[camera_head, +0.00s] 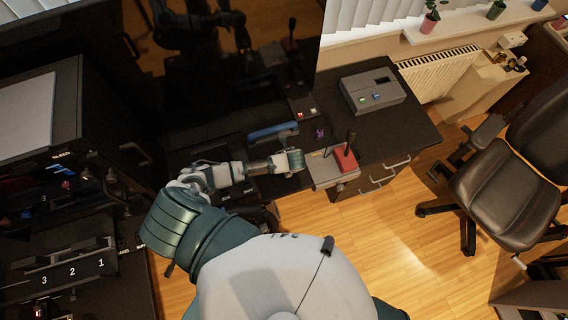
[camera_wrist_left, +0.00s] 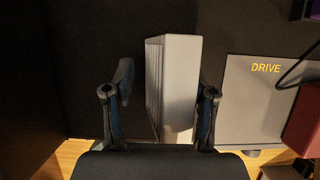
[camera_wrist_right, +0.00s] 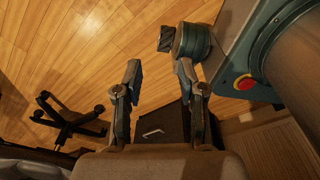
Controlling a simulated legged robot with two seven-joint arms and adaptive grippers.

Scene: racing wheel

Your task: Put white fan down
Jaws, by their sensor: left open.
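In the left wrist view, a pale grey-white box-like thing with a ribbed side (camera_wrist_left: 180,80), apparently the white fan, is on the dark desk. My left gripper (camera_wrist_left: 165,95) is open, with one finger on each side of it; whether they touch it, I cannot tell. In the head view my left arm reaches over the desk, and its wrist (camera_head: 290,161) hides the fan and the fingers. My right gripper (camera_wrist_right: 160,82) is open and empty over the wooden floor in the right wrist view; it does not show in the head view.
The grey DRIVE panel (camera_wrist_left: 248,100), with a red-based lever (camera_head: 345,158), stands right of the fan. A grey box with buttons (camera_head: 372,92) is at the desk's far right. A black screen (camera_head: 230,60) rises behind. An office chair (camera_head: 507,200) stands on the floor at right.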

